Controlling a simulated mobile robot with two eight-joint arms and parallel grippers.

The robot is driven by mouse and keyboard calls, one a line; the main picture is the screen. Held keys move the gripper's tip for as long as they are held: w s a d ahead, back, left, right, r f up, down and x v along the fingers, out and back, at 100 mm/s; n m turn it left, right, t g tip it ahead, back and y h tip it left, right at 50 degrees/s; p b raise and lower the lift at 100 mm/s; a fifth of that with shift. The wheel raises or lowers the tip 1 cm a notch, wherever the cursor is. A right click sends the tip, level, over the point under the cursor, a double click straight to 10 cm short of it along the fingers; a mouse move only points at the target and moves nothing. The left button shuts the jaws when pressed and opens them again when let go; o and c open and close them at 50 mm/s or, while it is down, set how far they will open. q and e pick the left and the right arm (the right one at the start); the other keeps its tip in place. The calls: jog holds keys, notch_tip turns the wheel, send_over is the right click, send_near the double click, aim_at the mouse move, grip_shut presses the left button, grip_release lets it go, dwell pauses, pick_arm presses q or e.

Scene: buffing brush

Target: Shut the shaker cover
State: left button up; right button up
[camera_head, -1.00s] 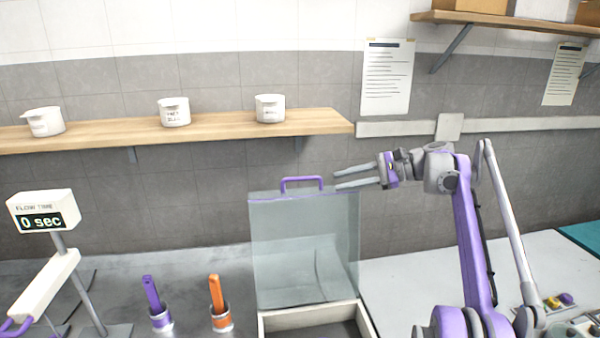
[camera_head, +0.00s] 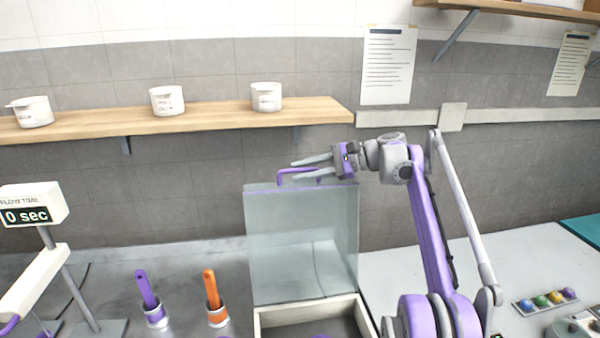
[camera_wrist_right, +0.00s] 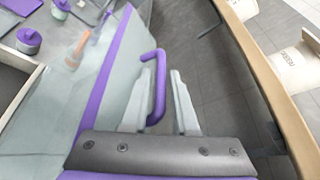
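The shaker cover (camera_head: 300,240) is a clear panel with a purple top edge, standing raised at the back of the pale open shaker box (camera_head: 262,322). Its purple handle (camera_head: 283,176) is at the top edge. My right gripper (camera_head: 296,170) reaches in from the right at the handle, fingers apart. In the right wrist view the handle (camera_wrist_right: 158,85) lies between the spread fingertips (camera_wrist_right: 162,72), close to the left finger; I cannot tell whether they touch. The cover also shows at left there (camera_wrist_right: 115,75). My left gripper is not in view.
Purple (camera_head: 147,290) and orange (camera_head: 211,288) handled tools stand in holders left of the box. A flow-time display (camera_head: 30,205) stands further left. A wooden shelf (camera_head: 200,119) with white beakers is behind. Coloured knobs (camera_head: 548,299) are at right.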

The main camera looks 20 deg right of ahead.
jog(key=shift+w+a+f, duration=0.1)
jog(key=shift+w+a, duration=0.05)
jog(key=shift+a, duration=0.15)
jog(key=shift+c, duration=0.3)
grip_shut()
dwell(1.0)
